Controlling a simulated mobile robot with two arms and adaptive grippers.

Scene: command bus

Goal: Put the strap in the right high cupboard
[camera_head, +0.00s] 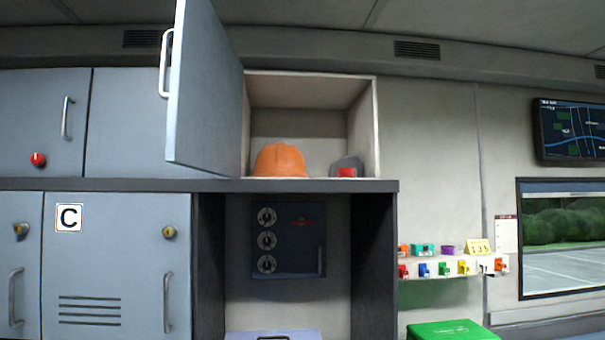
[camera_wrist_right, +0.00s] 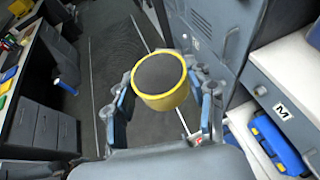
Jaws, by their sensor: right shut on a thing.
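The right high cupboard (camera_head: 362,125) is open in the head view. Its blue-grey door (camera_head: 205,95) swings out on the left. An orange hard hat (camera_head: 280,161) and a small grey thing with a red front (camera_head: 346,168) stand on its floor. In the right wrist view my right gripper (camera_wrist_right: 164,92) is shut on a round yellow thing with a dark flat face (camera_wrist_right: 162,76). I cannot tell for sure whether it is the strap. Neither gripper shows in the head view.
A dark ledge (camera_head: 300,186) runs below the cupboard. Between the two things and at the cupboard's front there is little bare floor. Small coloured items sit on a wall shelf (camera_head: 450,268) at right. A blue case (camera_wrist_right: 275,145) lies near a drawer in the right wrist view.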

